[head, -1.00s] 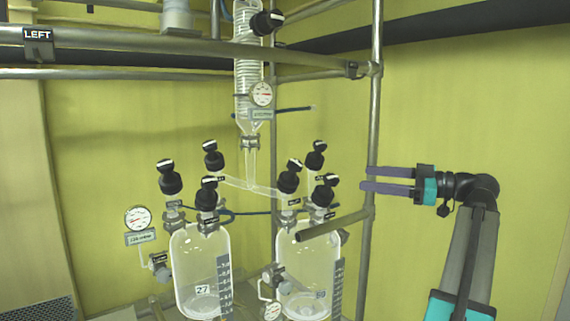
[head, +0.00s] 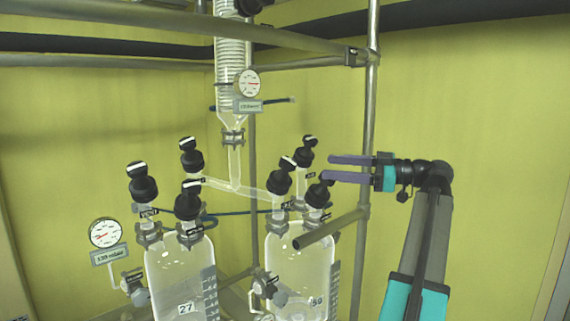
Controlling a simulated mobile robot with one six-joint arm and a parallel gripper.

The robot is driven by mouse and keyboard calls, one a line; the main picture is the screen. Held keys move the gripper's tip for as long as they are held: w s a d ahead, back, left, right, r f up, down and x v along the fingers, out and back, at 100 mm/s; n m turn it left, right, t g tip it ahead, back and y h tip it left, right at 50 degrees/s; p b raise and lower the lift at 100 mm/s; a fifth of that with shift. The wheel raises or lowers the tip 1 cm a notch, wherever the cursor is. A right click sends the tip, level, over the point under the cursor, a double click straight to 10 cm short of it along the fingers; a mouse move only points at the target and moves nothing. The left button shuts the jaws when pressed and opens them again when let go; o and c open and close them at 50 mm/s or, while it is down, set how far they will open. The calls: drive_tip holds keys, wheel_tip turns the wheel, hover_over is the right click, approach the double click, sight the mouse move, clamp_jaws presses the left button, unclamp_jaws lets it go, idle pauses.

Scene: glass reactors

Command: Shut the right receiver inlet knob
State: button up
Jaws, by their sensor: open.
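The right receiver (head: 300,262) is a clear glass vessel with several black knobs with white-marked caps on top. Its front-left knob (head: 280,180) stands where the glass branch tube (head: 255,193) comes in, which looks like the inlet. A back knob (head: 304,153) and a front-right knob (head: 319,191) stand beside it. Their small labels are unreadable. My gripper (head: 330,168) is open and empty, its two purple fingers pointing left. In the picture, its fingertips lie just right of the back knob and above the front-right knob; the depth gap is unclear.
The left receiver (head: 180,275) stands to the left with its own black knobs. A coiled glass column (head: 232,85) hangs above, beside a gauge (head: 249,84). A metal post (head: 371,120) and a stub bar (head: 325,230) flank the right receiver. Right of my arm is open wall.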

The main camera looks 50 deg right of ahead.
sight(294, 163)
drive_tip(key=shift+w, duration=0.2)
drive_tip(key=p+x, duration=0.4)
drive_tip(key=x, duration=0.7)
drive_tip(key=shift+w+a+r+p, duration=0.1)
drive_tip(key=shift+w+a+p, duration=0.1)
drive_tip(key=shift+p, duration=0.1)
drive_tip(key=shift+p+x, duration=0.3)
drive_tip(key=shift+x, duration=0.65)
drive_tip(key=c, duration=1.1)
drive_tip(key=shift+o, duration=0.2)
drive_tip(key=shift+f+m+t+h+b, duration=0.3)
drive_tip(key=shift+m+h+b, duration=0.1)
drive_tip(key=shift+m+b, duration=0.25)
